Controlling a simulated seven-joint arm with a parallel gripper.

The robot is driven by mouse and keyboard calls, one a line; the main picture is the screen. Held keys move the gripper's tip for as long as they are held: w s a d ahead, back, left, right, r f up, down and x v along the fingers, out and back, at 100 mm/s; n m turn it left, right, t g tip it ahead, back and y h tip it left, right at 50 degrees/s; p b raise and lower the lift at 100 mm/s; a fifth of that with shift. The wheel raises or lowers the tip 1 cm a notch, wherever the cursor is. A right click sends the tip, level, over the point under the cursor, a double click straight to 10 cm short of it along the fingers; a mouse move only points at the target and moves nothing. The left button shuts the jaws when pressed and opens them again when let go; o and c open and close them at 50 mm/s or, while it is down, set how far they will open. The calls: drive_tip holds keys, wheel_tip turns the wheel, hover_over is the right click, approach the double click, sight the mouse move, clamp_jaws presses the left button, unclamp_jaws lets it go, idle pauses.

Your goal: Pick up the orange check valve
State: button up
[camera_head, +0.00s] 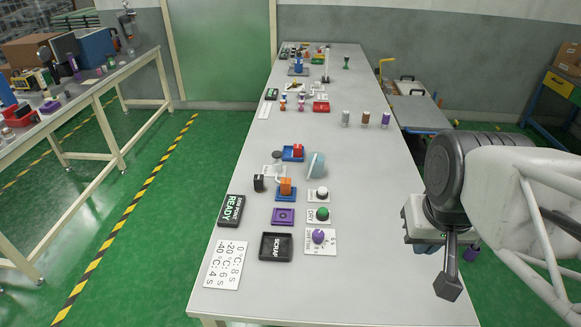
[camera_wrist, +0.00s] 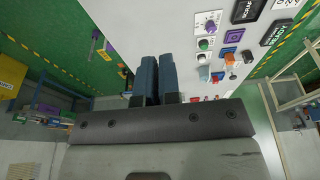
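The orange check valve (camera_head: 285,184) appears to be the small orange block upright on a blue base (camera_head: 286,196), in the middle of the near half of the long table. It also shows small in the wrist view (camera_wrist: 229,60).
The table's right side (camera_head: 375,230) is clear.

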drive_tip(key=o, duration=1.1)
drive_tip(key=shift+w, duration=0.1)
drive_tip(key=n+g, duration=0.3)
drive_tip(key=n, duration=1.5)
hover_over(285, 180)
drive_tip(key=f, duration=2.3)
drive_tip(key=shift+d, duration=0.2)
drive_tip(key=shift+w+a+f, duration=0.1)
drive_tip(key=shift+a+f, duration=0.1)
drive_tip(key=shift+f, duration=0.1)
